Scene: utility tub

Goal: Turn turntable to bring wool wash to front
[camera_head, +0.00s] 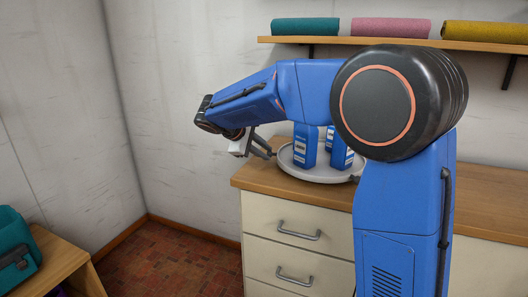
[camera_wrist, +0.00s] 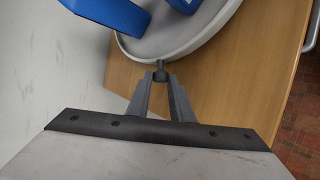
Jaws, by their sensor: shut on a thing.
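A round light-grey turntable (camera_head: 312,177) sits on the wooden counter, partly behind my arm. Several blue containers with pale labels stand on it: one on the left (camera_head: 304,146), another to the right (camera_head: 341,157). I cannot read which is the wool wash. In the wrist view the turntable rim (camera_wrist: 190,48) curves across the top, with cropped blue containers (camera_wrist: 112,14) on it. My gripper (camera_head: 269,154) is at the turntable's left edge. In the wrist view, my gripper (camera_wrist: 159,78) is shut on a small dark peg (camera_wrist: 159,66) at the rim.
The wooden counter (camera_head: 470,190) tops pale drawers with metal handles (camera_head: 298,232). A wall shelf (camera_head: 390,41) above holds teal, pink and yellow rolls. A low wooden bench (camera_head: 50,262) with a teal bag (camera_head: 14,248) stands at left. Bare wall lies behind the turntable.

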